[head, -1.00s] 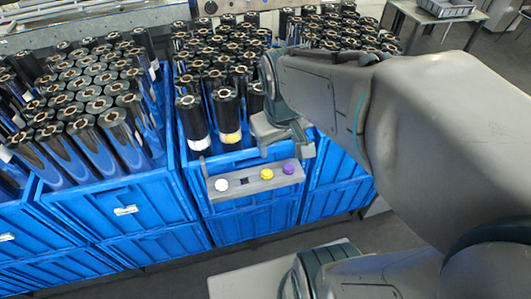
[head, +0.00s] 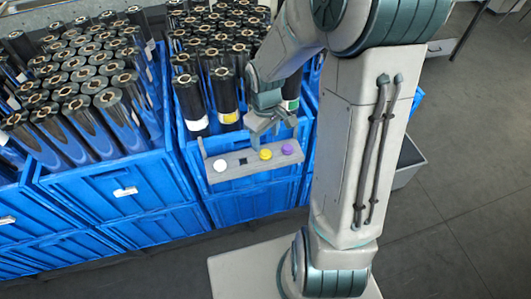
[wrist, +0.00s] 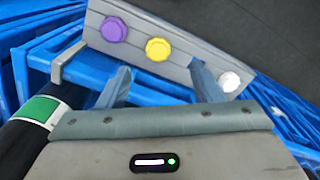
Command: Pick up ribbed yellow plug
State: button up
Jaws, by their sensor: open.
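The ribbed yellow plug (head: 266,154) sits on a grey rail (head: 222,175) fixed to the front of a blue crate. In the wrist view the yellow plug (wrist: 158,49) lies between and beyond my fingertips, with the purple plug (wrist: 114,29) to its left and the white plug (wrist: 230,81) to its right. My gripper (head: 272,128) is above and behind the rail in the head view, apart from the plug. In the wrist view my gripper (wrist: 158,75) has its two fingers spread with nothing between them.
Blue crates (head: 112,196) hold many upright dark rolls (head: 75,110). A dark roll with a green label (wrist: 40,109) is close to my gripper's left side. An empty dark square socket (head: 243,161) is on the rail. Dark floor (head: 450,190) is open at the right.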

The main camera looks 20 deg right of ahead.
aim_at(266, 152)
jog(key=shift+w+d+f+p, duration=0.1)
jog(key=shift+f+p, duration=0.1)
jog(key=shift+f, duration=1.6)
jog(key=shift+w+f+p, duration=0.1)
jog(key=shift+f+p, duration=0.1)
jog(key=shift+f, duration=1.6)
jog(key=c, duration=1.1)
